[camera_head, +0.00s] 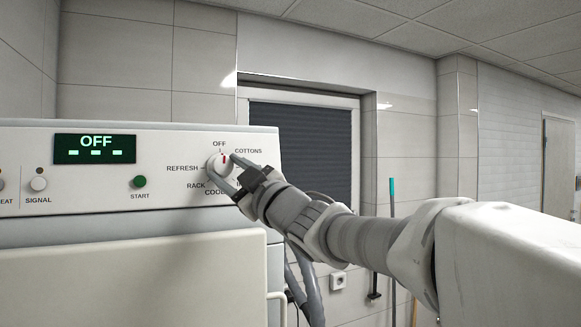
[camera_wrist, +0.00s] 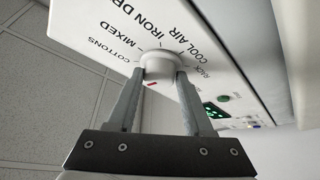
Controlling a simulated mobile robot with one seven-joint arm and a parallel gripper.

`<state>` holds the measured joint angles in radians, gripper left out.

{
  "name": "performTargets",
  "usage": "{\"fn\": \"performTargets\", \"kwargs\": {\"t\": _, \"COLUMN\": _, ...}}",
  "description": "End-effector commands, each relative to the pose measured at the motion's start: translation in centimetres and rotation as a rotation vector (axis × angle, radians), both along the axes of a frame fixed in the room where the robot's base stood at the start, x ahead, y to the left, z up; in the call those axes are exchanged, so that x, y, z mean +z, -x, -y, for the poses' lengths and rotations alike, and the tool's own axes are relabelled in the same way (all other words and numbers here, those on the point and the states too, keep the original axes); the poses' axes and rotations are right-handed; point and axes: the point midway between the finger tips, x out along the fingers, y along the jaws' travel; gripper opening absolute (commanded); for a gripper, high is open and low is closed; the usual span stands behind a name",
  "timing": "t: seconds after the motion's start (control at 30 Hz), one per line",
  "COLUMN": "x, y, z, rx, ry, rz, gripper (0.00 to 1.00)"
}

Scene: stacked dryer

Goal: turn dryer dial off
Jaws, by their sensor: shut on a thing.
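The dryer dial (camera_head: 219,166) is a round white knob with a red mark at the right end of the dryer's control panel (camera_head: 100,187). In the head view the red mark sits near the top, close to OFF and slightly toward COTTONS. The display (camera_head: 95,149) reads OFF with dashes. My gripper (camera_head: 225,172) reaches in from the right with its fingers around the dial. In the wrist view the dial (camera_wrist: 158,66) sits between the two fingertips (camera_wrist: 158,80), and the gripper is shut on it. Part of the labels is hidden behind the gripper.
A green START button (camera_head: 139,182) and a white SIGNAL knob (camera_head: 38,184) lie left of the dial. The dryer's lower body (camera_head: 130,285) stands out below the panel. A window with a dark blind (camera_head: 305,150) is behind my arm.

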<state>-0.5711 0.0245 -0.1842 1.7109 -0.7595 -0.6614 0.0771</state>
Motion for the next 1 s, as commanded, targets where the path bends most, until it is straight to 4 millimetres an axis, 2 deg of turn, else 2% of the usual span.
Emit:
{"fn": "performTargets", "kwargs": {"t": 0.33, "x": 0.28, "y": -0.08, "z": 0.12, "rx": 0.019, "ry": 0.093, "rz": 0.06, "gripper": 0.0}}
{"fn": "performTargets", "kwargs": {"t": 0.8, "x": 0.26, "y": -0.03, "z": 0.1, "rx": 0.021, "ry": 0.103, "rz": 0.069, "gripper": 0.0}}
{"fn": "performTargets", "kwargs": {"t": 0.83, "x": 0.26, "y": -0.03, "z": 0.1, "rx": 0.021, "ry": 0.103, "rz": 0.069, "gripper": 0.55}}
{"fn": "performTargets", "kwargs": {"t": 0.97, "x": 0.23, "y": -0.04, "z": 0.09, "rx": 0.021, "ry": 0.103, "rz": 0.067, "gripper": 0.78}}
{"fn": "performTargets", "kwargs": {"t": 1.0, "x": 0.21, "y": -0.04, "z": 0.1, "rx": 0.022, "ry": 0.103, "rz": 0.066, "gripper": 0.81}}
